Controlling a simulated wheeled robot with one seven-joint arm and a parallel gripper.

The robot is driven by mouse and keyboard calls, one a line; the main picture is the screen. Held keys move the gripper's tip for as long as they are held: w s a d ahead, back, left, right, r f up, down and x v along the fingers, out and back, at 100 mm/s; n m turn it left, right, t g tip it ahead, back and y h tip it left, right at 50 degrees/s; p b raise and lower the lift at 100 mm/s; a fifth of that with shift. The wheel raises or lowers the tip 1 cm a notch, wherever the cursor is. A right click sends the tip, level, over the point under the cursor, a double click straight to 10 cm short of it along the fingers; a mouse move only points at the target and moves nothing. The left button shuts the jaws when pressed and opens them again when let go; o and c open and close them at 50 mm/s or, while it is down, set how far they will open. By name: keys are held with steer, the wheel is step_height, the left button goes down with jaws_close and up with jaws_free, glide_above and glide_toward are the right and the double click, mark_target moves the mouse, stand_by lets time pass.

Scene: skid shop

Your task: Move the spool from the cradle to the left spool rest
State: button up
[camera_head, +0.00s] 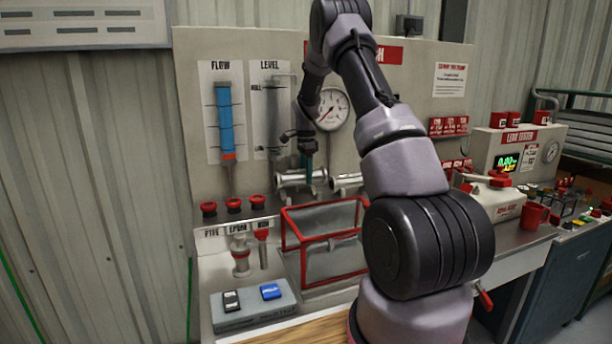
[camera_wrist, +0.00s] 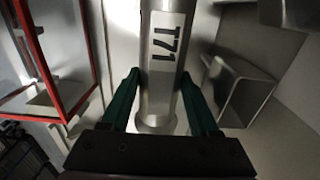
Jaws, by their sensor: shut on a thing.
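My gripper (camera_wrist: 162,90) is shut on the spool (camera_wrist: 160,85), a grey metal tube marked T71. Its two green fingers lie on either side of the tube in the wrist view, with a wider flange at its near end. In the head view, my gripper (camera_head: 308,168) is low in front of the grey panel, at a silvery flanged cylinder (camera_head: 291,181). A second silvery flanged piece (camera_head: 345,182) lies to its right, partly behind my arm. A grey bracket (camera_wrist: 245,92) stands right of the spool in the wrist view. I cannot tell which supports are the cradle and left rest.
A red-framed clear box (camera_head: 322,243) stands open below the gripper; its red frame (camera_wrist: 88,50) is close left in the wrist view. A grey block (camera_head: 252,312) sits at front left.

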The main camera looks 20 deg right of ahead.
steer(key=shift+f, duration=0.5)
stand_by(0.7)
steer(key=shift+f, duration=0.65)
steer(key=shift+f, duration=1)
stand_by(0.6)
steer(key=o, duration=1.1)
steer(key=shift+o, duration=0.2)
steer(key=shift+o, duration=0.5)
steer(key=shift+r, duration=0.15)
steer(key=shift+r, duration=1.35)
